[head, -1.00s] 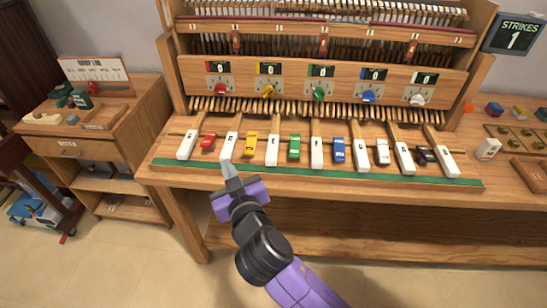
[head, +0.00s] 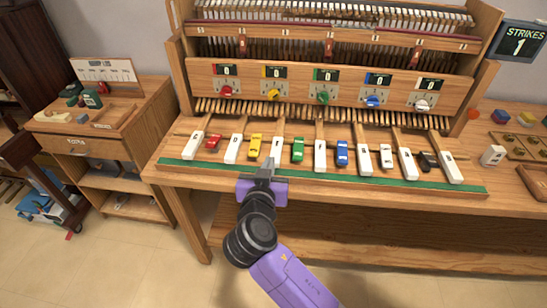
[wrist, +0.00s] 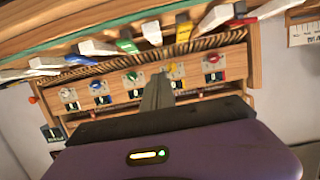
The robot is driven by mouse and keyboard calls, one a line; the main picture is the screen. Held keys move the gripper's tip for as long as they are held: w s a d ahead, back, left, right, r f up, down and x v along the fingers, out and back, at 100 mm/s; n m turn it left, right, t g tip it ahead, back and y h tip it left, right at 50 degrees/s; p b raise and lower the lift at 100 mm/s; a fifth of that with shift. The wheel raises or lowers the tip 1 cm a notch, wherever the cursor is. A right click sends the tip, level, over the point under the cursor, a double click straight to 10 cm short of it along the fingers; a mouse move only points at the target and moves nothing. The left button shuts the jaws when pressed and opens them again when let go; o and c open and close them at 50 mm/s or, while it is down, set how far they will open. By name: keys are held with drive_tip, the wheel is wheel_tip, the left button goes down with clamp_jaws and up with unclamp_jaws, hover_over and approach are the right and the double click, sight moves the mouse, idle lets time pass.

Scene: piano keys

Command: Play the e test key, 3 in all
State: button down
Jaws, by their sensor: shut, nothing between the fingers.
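The test keys are a row of white blocks on the bench front. The third white key from the left (head: 277,148), between the yellow and green blocks, fits the e place, but its letter is too small to read. It also shows in the wrist view (wrist: 152,33). My gripper (head: 266,164) is shut and empty, its tip just in front of this key and slightly left. I cannot tell whether it touches. In the wrist view the shut fingers (wrist: 158,76) point toward the keys. The strikes display (head: 525,38) reads 1.
A yellow block (head: 255,147) and a green block (head: 298,150) flank the key. A green strip (head: 350,179) runs along the bench front. Coloured knobs and counters line the panel (head: 300,85) behind. A side cabinet (head: 120,140) stands at left.

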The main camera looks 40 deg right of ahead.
drive_tip(key=p+x, duration=0.1)
drive_tip(key=x, duration=0.8)
drive_tip(key=shift+w+d+p, duration=0.1)
drive_tip(key=shift+d+p, duration=0.05)
drive_tip(key=shift+p, duration=0.25)
wheel_tip(320, 180, down, 3)
drive_tip(key=shift+f, duration=0.65)
drive_tip(key=shift+f, duration=0.1)
